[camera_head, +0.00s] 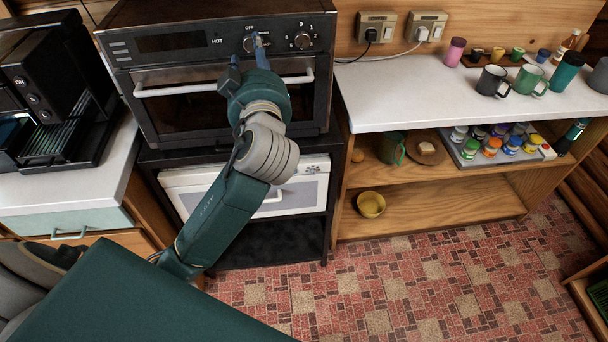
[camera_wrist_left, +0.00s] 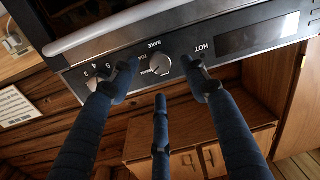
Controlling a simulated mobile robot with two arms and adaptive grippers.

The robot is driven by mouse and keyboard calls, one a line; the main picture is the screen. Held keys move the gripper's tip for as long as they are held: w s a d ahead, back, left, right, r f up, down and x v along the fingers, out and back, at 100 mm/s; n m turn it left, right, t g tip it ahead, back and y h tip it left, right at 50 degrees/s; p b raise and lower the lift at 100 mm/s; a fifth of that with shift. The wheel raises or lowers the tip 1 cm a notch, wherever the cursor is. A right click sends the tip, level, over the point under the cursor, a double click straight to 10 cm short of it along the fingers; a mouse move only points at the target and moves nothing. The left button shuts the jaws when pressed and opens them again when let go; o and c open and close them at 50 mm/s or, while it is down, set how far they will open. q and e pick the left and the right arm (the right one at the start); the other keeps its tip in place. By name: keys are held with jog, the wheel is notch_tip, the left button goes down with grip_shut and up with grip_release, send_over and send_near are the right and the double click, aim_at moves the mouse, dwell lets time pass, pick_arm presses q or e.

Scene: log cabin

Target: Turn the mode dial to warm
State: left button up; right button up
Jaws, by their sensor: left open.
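The mode dial (camera_head: 249,42) is a round silver knob on the dark front panel of the oven (camera_head: 185,60), with OFF printed above it. My left gripper (camera_head: 256,52) is at the panel, in front of and slightly right of the dial. In the left wrist view, the panel appears upside down and the mode dial (camera_wrist_left: 160,65) lies between the spread fingertips of my left gripper (camera_wrist_left: 161,84). The gripper is open and holds nothing. I cannot tell whether a finger touches the dial, nor where the dial points. My right gripper is out of view.
A numbered dial (camera_head: 302,40) sits right of the mode dial, close to one finger. The oven door handle (camera_head: 160,91) sticks out below the panel. A coffee machine (camera_head: 50,90) stands left, and a white counter (camera_head: 400,100) with mugs (camera_head: 492,80) stands right.

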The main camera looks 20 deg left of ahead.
pick_arm(q)
jog(key=b+v, duration=0.2)
jog(key=v, duration=0.4)
jog(key=w+d+f+m+g+h, duration=0.1)
jog(key=w+d+f+m+h, duration=0.1)
jog(key=f, duration=0.9)
jog(key=w+d+f+m+g+h, duration=0.1)
jog(key=w+d+f+m+h, duration=0.1)
jog(key=f, duration=0.9)
jog(key=w+d+f+m+g+h, duration=0.1)
jog(key=w+f+m, duration=0.3)
jog(key=f, duration=0.7)
jog(key=shift+d+m+h+b, duration=0.4)
jog(key=shift+d+m, duration=0.1)
jog(key=shift+d, duration=0.1)
jog(key=shift+w+f, duration=0.1)
